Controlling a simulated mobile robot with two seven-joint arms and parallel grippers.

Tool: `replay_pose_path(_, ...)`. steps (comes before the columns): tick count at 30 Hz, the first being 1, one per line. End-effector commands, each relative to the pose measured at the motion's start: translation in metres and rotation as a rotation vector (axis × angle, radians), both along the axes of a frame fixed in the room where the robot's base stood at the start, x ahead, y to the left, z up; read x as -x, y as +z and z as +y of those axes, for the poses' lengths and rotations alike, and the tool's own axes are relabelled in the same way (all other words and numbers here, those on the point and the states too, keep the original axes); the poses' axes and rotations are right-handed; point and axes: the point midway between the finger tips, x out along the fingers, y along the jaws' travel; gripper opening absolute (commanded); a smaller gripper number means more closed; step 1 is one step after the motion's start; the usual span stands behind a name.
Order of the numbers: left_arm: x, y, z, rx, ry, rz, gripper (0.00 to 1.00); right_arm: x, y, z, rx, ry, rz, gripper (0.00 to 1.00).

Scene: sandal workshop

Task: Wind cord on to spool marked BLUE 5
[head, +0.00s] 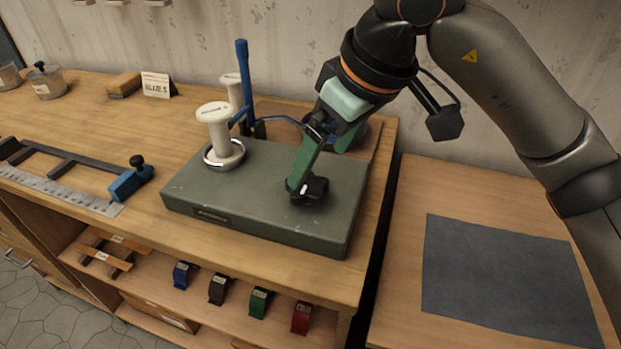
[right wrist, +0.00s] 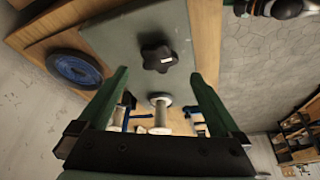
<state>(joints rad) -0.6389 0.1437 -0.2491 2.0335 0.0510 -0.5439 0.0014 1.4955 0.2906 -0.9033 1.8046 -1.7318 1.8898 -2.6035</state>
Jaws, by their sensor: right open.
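A grey-green winder box (head: 270,205) stands on the bench. A white spool (head: 215,128) stands upright on its left part, above a metal ring. A second white spool (head: 233,92) is partly hidden behind it. A blue post (head: 243,80) rises beside them, and blue cord runs from near it toward my right gripper. The cord coil (right wrist: 75,68) lies beside the box in the right wrist view. A black knob (head: 310,190) sits on the box's right part. My right gripper (right wrist: 158,76) is open and empty, its fingertips close to the knob. My left gripper is out of view.
A card reading BLUE 5 (head: 157,84) stands at the back beside a brush-like block (head: 124,85). A ruler jig with a blue stop (head: 131,182) lies at left. Several coloured clips (head: 259,302) sit on the lower shelf. A grey mat (head: 505,280) lies on the right table.

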Motion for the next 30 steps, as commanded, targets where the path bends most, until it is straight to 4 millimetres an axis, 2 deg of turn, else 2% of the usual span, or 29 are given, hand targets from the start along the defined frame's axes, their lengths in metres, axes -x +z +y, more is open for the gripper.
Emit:
replay_pose_path(3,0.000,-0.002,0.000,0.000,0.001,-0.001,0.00,-0.005,-0.024,0.007,-0.001,0.002,0.004,1.00)
replay_pose_path(9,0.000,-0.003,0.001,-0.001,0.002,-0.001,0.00,-0.012,-0.048,0.015,-0.001,0.001,0.001,1.00)
replay_pose_path(14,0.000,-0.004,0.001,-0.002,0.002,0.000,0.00,-0.015,-0.056,0.018,-0.001,0.001,0.000,1.00)
replay_pose_path(22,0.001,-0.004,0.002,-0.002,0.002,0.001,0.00,-0.015,-0.057,0.018,-0.001,0.001,-0.001,1.00)
replay_pose_path(30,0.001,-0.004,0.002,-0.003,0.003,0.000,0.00,-0.015,-0.056,0.018,-0.001,0.001,0.000,0.70)
